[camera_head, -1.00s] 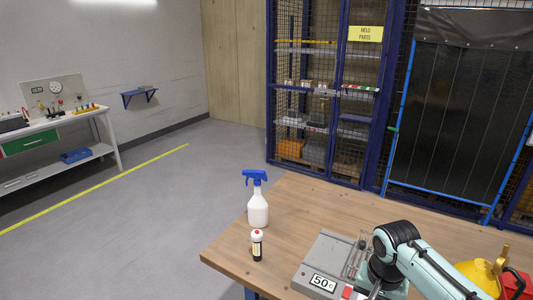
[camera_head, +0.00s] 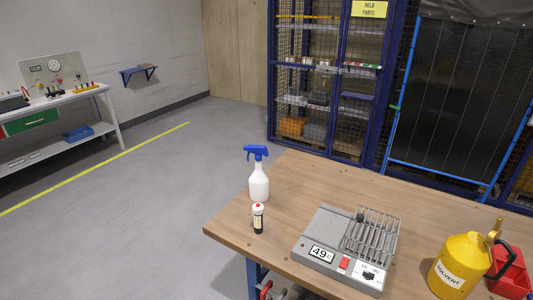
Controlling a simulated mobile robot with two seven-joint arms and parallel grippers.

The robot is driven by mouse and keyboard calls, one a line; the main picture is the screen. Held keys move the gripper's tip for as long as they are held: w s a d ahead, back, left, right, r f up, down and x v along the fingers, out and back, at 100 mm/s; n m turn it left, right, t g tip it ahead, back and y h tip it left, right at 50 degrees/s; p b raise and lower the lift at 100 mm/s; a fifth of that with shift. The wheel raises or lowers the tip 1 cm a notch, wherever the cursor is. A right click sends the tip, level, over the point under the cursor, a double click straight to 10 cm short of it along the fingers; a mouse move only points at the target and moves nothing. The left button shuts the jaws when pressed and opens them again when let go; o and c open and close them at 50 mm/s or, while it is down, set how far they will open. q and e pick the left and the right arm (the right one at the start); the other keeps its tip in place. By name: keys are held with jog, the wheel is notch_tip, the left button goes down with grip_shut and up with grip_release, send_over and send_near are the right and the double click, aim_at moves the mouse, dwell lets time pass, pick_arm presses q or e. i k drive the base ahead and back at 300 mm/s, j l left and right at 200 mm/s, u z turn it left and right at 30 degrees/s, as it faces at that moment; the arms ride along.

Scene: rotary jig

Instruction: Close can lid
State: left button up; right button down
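The yellow solvent can (camera_head: 459,262) stands upright on the wooden table at the lower right, with a "SOLVENT" label on its front and a black handle on its right side. A yellow piece (camera_head: 495,231) sticks up at its top right; I cannot tell clearly whether it is the raised lid or a spout. Neither of my grippers is in view, and nothing of mine touches the can.
A grey heating unit (camera_head: 325,272) with a wire rack and a display reading 49 sits left of the can.

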aim_at(495, 233)
jog(key=z, duration=1.75)
jog(key=l, duration=0.4)
jog(key=i+u, duration=0.05)
